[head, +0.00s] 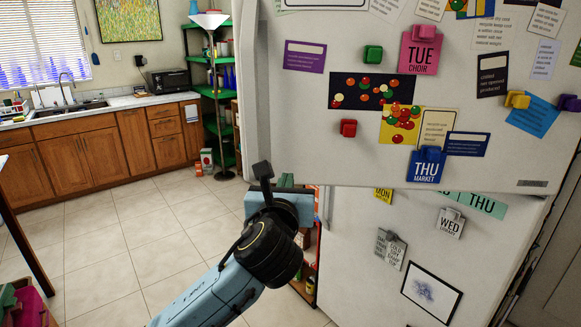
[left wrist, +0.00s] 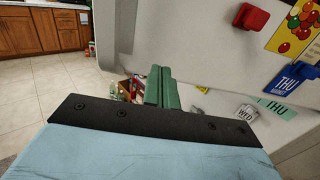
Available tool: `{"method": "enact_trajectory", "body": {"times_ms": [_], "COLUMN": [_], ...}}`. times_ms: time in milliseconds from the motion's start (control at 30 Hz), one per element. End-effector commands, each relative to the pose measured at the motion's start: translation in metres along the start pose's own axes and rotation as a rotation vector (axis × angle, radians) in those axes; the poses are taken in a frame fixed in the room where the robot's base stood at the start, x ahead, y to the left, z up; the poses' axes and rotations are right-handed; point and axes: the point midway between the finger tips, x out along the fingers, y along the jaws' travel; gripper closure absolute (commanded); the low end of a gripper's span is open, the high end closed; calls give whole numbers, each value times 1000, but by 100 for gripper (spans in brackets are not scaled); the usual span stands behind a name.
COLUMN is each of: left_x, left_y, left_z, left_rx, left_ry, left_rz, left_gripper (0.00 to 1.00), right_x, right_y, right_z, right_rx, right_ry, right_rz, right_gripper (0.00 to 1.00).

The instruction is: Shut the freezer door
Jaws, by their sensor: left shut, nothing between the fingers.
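The white freezer door (head: 290,120) is the upper door of the fridge and is covered with magnets and notes. It stands open, swung out in front of the lower fridge door (head: 345,260). The freezer door also fills the upper right of the left wrist view (left wrist: 180,35). My left gripper (head: 286,181) is at the door's lower left corner, its fingers partly hidden by the wrist in the head view. In the left wrist view its green fingers (left wrist: 158,87) are shut together and empty, close to the door's bottom edge; I cannot tell whether they touch it. My right gripper is out of view.
Wooden cabinets (head: 90,160) with a sink and a black toaster oven (head: 170,80) line the back left. A green shelf (head: 215,90) and a floor lamp (head: 209,20) stand left of the fridge.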

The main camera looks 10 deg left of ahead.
Motion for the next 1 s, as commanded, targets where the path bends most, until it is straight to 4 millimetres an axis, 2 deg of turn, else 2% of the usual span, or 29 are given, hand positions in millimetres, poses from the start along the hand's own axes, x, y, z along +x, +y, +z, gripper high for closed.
{"method": "enact_trajectory", "body": {"times_ms": [33, 200, 400, 600, 1000], "left_x": [12, 43, 66, 75, 76], "left_y": [1, 0, 0, 0, 1], "left_z": [0, 0, 0, -1, 0], "left_rx": [-1, -2, -3, -3, -2], "left_ry": [2, 1, 1, 2, 2], "left_rz": [3, 1, -1, -2, -3], "left_gripper": [100, 100, 100, 100, 100], "right_x": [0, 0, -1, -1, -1], "right_y": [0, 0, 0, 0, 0], "right_z": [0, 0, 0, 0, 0], "right_rx": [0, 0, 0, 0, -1], "right_ry": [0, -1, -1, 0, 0], "right_rz": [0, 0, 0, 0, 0], "right_gripper": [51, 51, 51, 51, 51]}}
